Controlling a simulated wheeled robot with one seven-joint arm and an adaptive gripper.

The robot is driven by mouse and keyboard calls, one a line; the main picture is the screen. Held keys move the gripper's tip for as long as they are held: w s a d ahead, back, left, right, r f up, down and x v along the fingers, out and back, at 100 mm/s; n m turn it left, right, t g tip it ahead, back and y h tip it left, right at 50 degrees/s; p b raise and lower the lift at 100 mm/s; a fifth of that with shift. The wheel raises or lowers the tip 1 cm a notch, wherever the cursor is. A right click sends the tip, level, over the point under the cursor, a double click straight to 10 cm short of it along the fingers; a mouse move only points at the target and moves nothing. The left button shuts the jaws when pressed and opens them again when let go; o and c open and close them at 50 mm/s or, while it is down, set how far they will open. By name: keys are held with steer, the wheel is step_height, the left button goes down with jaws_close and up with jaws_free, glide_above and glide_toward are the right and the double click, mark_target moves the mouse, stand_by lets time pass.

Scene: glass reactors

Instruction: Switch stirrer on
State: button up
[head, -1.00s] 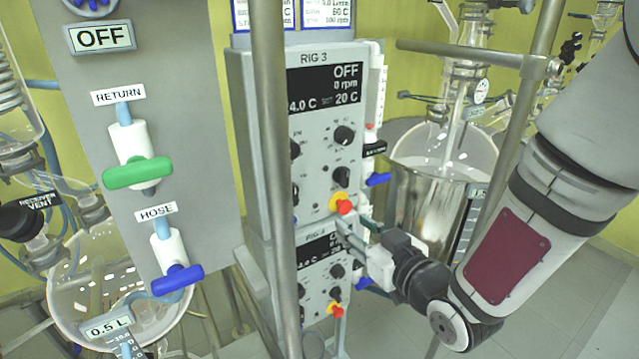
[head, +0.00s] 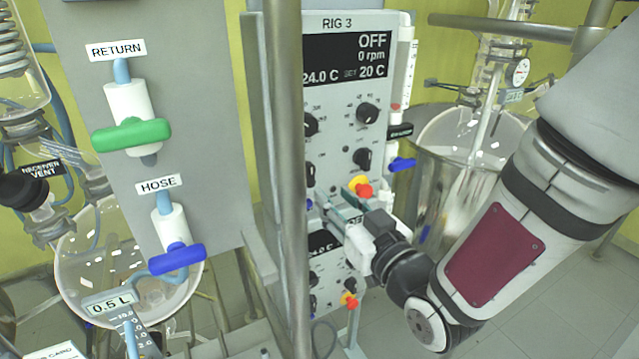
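The RIG 3 control box (head: 345,140) stands upright at the middle of the view. Its dark display (head: 345,60) reads OFF, 0 rpm, 24.0 C and SET 20 C. Black knobs (head: 368,113) sit below the display, with a red and yellow emergency button (head: 362,188) lower down. My gripper (head: 328,208) is at the lower part of this panel, just below and left of the emergency button. Its fingertips are small and partly hidden near the metal post, so contact and opening are unclear. I cannot make out a stirrer switch for certain.
A vertical metal post (head: 285,180) stands before the box and hides its left side. A second panel with a green RETURN valve (head: 130,134) and blue HOSE valve (head: 177,258) is at left. A second, lower control box (head: 325,275) sits beneath. A glass reactor vessel (head: 470,135) stands behind.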

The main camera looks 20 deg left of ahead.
mark_target(312, 176)
steer(key=p+x, duration=0.1)
steer(key=x, duration=0.7)
steer(key=shift+w+a, duration=0.2)
steer(key=shift+a, duration=0.05)
jaws_close()
